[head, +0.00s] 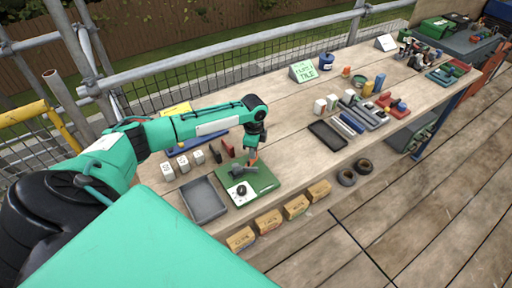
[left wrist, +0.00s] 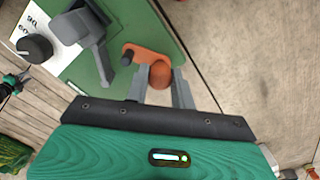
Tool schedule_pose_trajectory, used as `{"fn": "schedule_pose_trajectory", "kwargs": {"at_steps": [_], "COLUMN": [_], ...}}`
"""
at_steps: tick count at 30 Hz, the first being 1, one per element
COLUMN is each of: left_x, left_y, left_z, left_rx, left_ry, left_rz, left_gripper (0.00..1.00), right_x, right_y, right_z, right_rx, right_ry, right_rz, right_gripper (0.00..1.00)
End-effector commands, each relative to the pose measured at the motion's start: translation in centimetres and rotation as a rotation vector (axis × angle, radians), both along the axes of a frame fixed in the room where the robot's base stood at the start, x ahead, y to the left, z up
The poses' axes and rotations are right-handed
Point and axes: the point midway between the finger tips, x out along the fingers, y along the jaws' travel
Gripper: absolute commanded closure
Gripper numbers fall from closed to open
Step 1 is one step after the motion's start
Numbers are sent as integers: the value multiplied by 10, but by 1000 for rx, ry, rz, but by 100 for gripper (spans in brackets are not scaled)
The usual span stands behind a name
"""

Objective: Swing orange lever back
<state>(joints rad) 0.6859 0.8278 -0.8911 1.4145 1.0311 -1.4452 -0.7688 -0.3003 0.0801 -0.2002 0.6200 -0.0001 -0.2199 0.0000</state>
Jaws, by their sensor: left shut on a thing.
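The orange lever (left wrist: 145,54) sits on a green board (head: 263,181) on the wooden bench. In the left wrist view it has a dark knob at one end and a round orange end between my fingers. My left gripper (left wrist: 162,82) is shut on the round orange end. In the head view my left gripper (head: 253,153) reaches down over the far part of the board and hides most of the lever. A grey clamp-like part (left wrist: 93,38) stands beside the lever, apart from it. My right gripper is not in view.
A black dial (left wrist: 34,48) on a white scale card lies beside the grey part. A grey tray (head: 204,200) is left of the board. Several labelled boxes (head: 270,222) line the front edge. A black tray (head: 328,134) stands to the right.

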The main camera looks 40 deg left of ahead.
Motion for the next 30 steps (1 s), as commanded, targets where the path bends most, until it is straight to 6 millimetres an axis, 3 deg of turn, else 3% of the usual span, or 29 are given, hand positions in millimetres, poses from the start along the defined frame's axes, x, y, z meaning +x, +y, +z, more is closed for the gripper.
{"fn": "schedule_pose_trajectory", "kwargs": {"at_steps": [15, 16, 17, 26, 30], "left_x": [1, 1, 1, 0, 1], "left_y": [3, 3, 3, 2, 3], "left_z": [1, 1, 1, 1, 10], "left_rx": [1, 1, 1, 1, 0], "left_ry": [-3, -3, -3, -2, -3], "left_rz": [30, 30, 29, 27, 27], "left_gripper": [100, 74, 68, 66, 66], "right_x": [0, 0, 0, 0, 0], "right_y": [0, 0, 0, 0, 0], "right_z": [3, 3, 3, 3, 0], "right_rx": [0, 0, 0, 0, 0], "right_ry": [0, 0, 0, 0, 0], "right_rz": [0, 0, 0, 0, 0], "right_gripper": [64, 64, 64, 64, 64]}}
